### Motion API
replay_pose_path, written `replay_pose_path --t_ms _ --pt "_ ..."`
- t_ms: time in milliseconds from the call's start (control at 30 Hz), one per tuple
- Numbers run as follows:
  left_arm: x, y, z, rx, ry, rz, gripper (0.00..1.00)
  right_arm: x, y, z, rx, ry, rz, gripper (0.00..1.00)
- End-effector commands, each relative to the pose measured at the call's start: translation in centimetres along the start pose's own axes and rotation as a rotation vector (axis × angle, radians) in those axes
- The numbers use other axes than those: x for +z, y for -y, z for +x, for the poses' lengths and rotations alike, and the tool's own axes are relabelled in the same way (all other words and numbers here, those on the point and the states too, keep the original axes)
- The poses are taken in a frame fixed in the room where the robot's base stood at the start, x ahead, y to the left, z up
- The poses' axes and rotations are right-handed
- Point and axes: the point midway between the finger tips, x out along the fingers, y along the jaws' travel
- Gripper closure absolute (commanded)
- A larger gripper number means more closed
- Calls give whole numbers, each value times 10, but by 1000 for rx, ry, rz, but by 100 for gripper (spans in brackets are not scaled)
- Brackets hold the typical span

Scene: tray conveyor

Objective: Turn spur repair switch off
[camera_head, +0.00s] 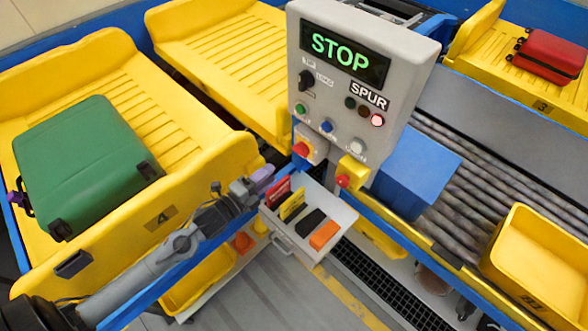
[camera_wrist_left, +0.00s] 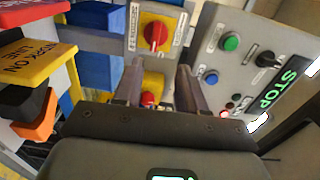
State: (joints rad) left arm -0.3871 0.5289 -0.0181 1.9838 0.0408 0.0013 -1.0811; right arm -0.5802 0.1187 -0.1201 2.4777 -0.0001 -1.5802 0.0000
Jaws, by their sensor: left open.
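The likely repair switch is a red rotary knob on a yellow plate (camera_wrist_left: 155,35), on a small grey box under the left of the control panel. It also shows in the head view as a red knob (camera_head: 301,149). I cannot read its labels. Beside it is a yellow box (camera_head: 353,171) with a red button (camera_wrist_left: 148,99). My left gripper (camera_head: 262,178) is open and empty, just left of and below the switch. In the left wrist view its two fingers (camera_wrist_left: 160,75) point towards the switch boxes, apart from the knob. My right gripper is not in view.
The grey panel (camera_head: 345,35) reads STOP and SPUR, with a black selector, buttons and a lit pinkish lamp (camera_head: 377,120). A grey tray (camera_head: 341,222) of coloured tags hangs below. A green suitcase (camera_head: 85,160) lies on a yellow carrier; a blue box (camera_head: 415,170) is on the rollers.

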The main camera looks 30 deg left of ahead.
Motion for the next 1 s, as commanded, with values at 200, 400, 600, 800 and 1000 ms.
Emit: replay_pose_path --t_ms 200,400,600,800,1000 --pt "2 -10 8 -14 -4 12 60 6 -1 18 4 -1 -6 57" --pt "2 -8 26 -17 -3 10 60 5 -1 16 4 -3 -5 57" --pt "2 -8 57 -16 -3 10 60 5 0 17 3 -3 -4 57" --pt "2 -8 86 -16 -3 10 60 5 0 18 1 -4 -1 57" --pt "1 -8 106 -14 -3 9 60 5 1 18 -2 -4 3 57"
